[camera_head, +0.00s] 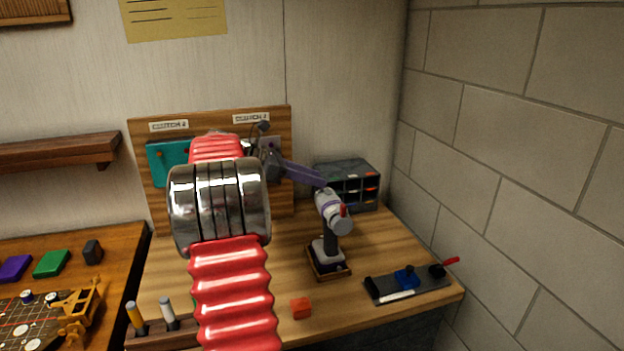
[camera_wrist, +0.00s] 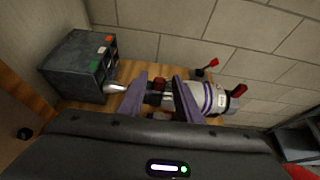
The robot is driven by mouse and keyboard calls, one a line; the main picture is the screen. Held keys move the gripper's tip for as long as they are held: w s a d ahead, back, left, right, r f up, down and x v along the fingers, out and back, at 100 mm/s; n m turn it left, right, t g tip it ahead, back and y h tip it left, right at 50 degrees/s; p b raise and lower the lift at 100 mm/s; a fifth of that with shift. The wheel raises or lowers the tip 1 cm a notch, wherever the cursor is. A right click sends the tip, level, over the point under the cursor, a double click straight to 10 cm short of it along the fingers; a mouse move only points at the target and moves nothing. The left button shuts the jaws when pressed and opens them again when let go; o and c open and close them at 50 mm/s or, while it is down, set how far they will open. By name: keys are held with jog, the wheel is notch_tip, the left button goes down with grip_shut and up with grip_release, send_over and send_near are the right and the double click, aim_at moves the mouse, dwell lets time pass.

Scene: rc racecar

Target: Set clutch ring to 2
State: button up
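A white and purple power drill (camera_head: 332,212) stands upright on a small dark wooden-edged base (camera_head: 328,272). In the wrist view the drill body (camera_wrist: 208,97) lies across the right of centre, with a silver tip (camera_wrist: 115,88) at left. The dark ring section (camera_wrist: 156,98) behind the tip shows between my fingers; its setting is too small to read. My gripper (camera_wrist: 160,82) is open, with its two purple fingers apart over the front part of the drill. Contact cannot be told. In the head view one purple finger (camera_head: 302,173) reaches to the drill's upper left.
A grey drawer cabinet (camera_head: 345,173) stands behind the drill. A dark tray (camera_head: 408,285) with a blue part lies at right, and an orange cube (camera_head: 301,307) in front. A block wall bounds the right.

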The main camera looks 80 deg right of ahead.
jog(key=v, duration=1.3)
jog(key=shift+w+a, duration=0.2)
jog(key=shift+w, duration=0.15)
jog(key=shift+r, duration=0.1)
